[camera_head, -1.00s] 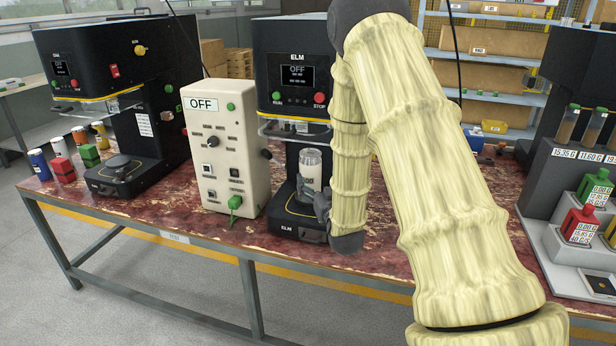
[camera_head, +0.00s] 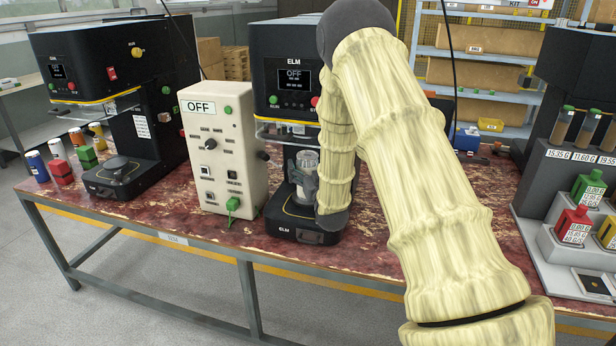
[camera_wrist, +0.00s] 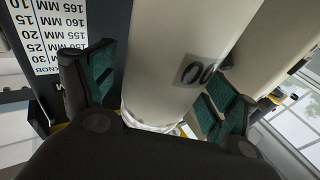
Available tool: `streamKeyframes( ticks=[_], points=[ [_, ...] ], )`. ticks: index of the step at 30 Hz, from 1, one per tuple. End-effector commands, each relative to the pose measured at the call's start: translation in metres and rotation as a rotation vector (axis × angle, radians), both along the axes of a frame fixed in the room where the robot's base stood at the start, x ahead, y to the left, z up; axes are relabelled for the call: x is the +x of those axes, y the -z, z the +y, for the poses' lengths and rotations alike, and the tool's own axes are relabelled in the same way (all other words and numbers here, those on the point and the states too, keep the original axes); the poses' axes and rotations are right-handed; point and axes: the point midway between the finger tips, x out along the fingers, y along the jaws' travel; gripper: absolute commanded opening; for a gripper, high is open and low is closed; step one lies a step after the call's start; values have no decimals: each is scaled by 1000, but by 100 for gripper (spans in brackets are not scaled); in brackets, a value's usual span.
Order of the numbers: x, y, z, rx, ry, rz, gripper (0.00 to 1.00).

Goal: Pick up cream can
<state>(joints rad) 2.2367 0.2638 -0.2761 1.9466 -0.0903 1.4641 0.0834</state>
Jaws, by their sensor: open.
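The cream can (camera_head: 306,164) stands upright in the right-hand black seamer marked ELM (camera_head: 290,60), above its round base plate. My gripper (camera_head: 304,182) is at the can inside the machine, partly hidden by my forearm. In the wrist view the cream can (camera_wrist: 180,55) rises between the two green-padded fingers of my gripper (camera_wrist: 160,92). The fingers are open, one on each side of the can, with a gap showing at the left finger. A dark mark like "00" shows on the can. Its lower end is partly hidden by my gripper's body.
A cream control box (camera_head: 222,150) marked OFF stands left of the ELM machine. A second black seamer (camera_head: 110,90) stands further left, with several coloured cans beside it. A grey stepped stand (camera_head: 545,245) with green and red containers is at right. The red worktop (camera_head: 365,255) between is clear.

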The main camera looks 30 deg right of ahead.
Motion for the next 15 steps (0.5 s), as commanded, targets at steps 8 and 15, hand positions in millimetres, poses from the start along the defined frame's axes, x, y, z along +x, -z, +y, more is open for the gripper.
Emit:
streamKeyframes(
  ticks=[8,15],
  points=[
    [0,0,0,0,0,0,61],
    [0,-1,0,0,0,-1,22]
  ],
)
